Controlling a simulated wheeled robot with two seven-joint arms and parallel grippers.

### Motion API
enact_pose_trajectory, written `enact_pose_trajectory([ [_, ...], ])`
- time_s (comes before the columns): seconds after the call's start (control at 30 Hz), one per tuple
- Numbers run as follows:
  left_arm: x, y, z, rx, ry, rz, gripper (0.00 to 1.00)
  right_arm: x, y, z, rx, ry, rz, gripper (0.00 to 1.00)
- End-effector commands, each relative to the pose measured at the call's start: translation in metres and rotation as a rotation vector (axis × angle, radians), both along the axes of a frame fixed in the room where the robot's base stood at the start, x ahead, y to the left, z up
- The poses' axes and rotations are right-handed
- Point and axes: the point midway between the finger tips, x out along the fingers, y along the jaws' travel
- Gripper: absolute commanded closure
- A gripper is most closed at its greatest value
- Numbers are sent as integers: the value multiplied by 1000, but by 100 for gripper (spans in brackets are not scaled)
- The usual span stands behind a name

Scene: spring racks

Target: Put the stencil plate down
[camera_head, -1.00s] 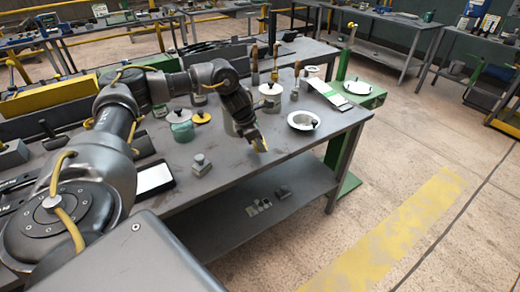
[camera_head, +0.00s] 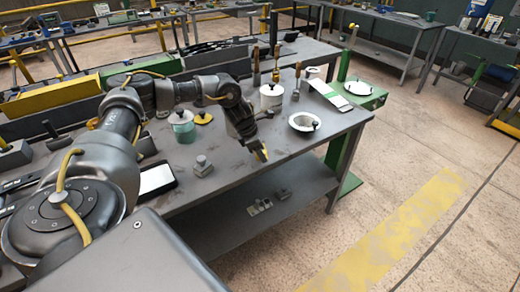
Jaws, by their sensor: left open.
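My left gripper (camera_head: 263,155) is at the front edge of the grey workbench (camera_head: 225,170), pointing down, with yellow at its tips. It is open, and I see nothing between its fingers. A pale flat plate (camera_head: 327,95) with a green strip lies near the bench's far right corner, apart from the gripper. It may be the stencil plate, but I cannot tell for sure. My right gripper is not in view.
A white bowl (camera_head: 304,122) stands right of the gripper. A small grey block (camera_head: 202,166), a lidded jar (camera_head: 182,126), a white pot (camera_head: 271,96) and a dark-framed tablet (camera_head: 156,179) are on the bench. A green cart (camera_head: 366,98) adjoins its right end.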

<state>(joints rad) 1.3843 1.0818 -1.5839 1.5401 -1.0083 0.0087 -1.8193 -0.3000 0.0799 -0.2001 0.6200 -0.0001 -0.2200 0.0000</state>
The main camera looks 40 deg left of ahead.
Motion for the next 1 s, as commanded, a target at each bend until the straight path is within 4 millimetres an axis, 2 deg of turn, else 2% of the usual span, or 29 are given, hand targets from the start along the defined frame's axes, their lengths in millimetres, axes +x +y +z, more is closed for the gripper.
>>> enact_pose_trajectory([
  [0.17, -4, 4, 14, -2, -3, 1, 56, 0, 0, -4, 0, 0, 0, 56],
  [0.6, -29, 24, 93, -1, -5, 0, 56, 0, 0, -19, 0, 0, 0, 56],
  [0.8, -35, 28, 109, 0, -2, -1, 56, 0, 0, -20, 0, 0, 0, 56],
  [1.0, -36, 29, 111, 0, 0, -1, 56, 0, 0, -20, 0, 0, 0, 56],
])
